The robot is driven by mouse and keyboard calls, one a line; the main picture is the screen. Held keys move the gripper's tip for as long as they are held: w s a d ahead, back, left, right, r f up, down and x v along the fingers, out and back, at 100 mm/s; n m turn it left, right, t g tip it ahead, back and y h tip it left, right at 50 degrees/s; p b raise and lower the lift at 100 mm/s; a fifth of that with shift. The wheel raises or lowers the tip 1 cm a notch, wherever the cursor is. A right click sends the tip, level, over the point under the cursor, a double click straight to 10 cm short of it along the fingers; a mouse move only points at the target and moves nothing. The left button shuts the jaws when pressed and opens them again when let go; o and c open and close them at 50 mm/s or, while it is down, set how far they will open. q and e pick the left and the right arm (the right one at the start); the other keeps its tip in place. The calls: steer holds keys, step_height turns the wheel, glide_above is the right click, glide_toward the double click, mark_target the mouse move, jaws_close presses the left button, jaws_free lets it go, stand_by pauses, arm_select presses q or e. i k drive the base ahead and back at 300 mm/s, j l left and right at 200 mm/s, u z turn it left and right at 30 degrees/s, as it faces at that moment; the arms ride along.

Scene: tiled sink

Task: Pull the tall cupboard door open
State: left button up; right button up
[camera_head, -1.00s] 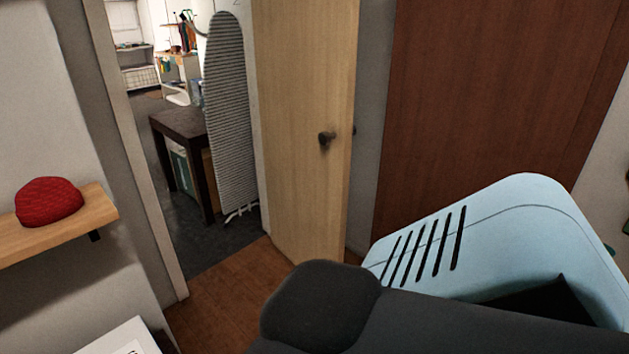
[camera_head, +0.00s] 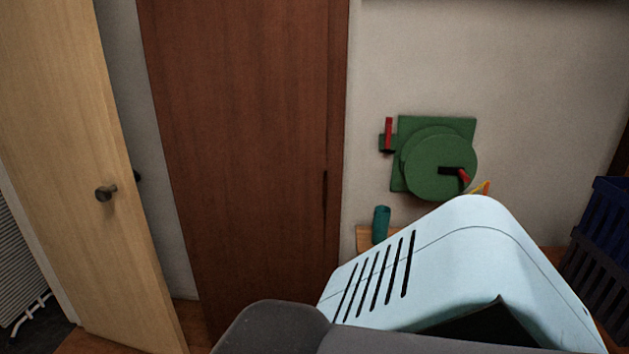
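A tall dark reddish-brown cupboard door (camera_head: 245,150) stands upright left of the middle in the head view. It looks shut against its frame. A dark narrow slot or handle (camera_head: 325,205) shows near its right edge. The lower part of the door is hidden behind my own dark arm link and light-blue body part. Neither of my grippers is in view.
A light wooden door (camera_head: 75,160) with a dark round knob (camera_head: 106,193) stands ajar at the left. A green wall device (camera_head: 438,160) with red levers hangs on the right wall. A teal cylinder (camera_head: 381,224) stands below it. A dark blue crate (camera_head: 603,235) is at far right.

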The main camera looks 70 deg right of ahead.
mark_target(249, 96)
steer(key=z, duration=1.8)
steer(key=i+j, duration=0.15)
steer(key=i, duration=0.3)
steer(key=z, duration=1.7)
